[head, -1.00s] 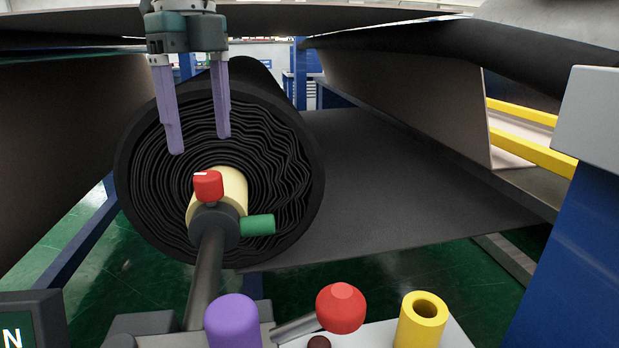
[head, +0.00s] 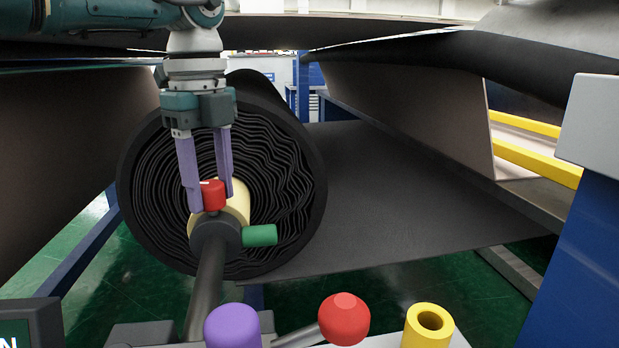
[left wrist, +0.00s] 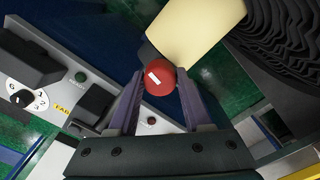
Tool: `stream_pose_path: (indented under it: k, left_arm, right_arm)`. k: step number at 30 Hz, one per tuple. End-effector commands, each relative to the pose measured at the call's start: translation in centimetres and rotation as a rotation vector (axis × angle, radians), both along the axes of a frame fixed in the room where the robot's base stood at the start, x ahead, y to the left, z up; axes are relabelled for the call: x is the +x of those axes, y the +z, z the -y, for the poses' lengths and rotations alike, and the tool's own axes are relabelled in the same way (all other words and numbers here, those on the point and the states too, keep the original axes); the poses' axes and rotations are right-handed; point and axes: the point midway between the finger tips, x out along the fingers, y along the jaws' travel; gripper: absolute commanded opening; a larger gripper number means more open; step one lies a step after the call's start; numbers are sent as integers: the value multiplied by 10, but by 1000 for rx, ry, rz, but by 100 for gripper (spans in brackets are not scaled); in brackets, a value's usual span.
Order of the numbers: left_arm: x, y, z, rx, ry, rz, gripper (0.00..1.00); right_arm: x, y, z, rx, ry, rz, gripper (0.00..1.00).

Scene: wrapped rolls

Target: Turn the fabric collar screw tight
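The fabric collar screw has a red knob (head: 213,194) with a white mark, standing on top of the dark collar (head: 216,240) at the end of the roll's pale core (head: 238,207). In the left wrist view the red knob (left wrist: 160,80) lies between the two purple fingers. My left gripper (head: 212,200) points down with one finger on each side of the knob. It is open; gaps seem to show beside the knob, and contact is not clear. My right gripper is not in view.
A green cylinder (head: 260,235) sticks out right of the collar. The black fabric roll (head: 290,170) is just behind. In front are a purple knob (head: 232,326), a red knob (head: 344,318) and a yellow ring (head: 427,325). A blue post (head: 570,240) stands at right.

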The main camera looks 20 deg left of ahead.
Motion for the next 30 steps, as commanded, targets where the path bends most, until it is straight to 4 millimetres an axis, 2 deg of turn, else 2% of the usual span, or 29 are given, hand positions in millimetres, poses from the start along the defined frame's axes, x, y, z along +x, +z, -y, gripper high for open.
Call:
stream_pose_path:
  k: [2,12,23,30]
  left_arm:
    - [0,0,0,0,0,0,39]
    - [0,0,0,0,0,0,1]
    - [0,1,0,-1,-26,-1,0]
    - [0,2,0,-1,-147,-1,0]
  right_arm:
    - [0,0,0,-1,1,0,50]
    - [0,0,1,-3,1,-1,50]
    - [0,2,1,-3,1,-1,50]
    - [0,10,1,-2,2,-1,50]
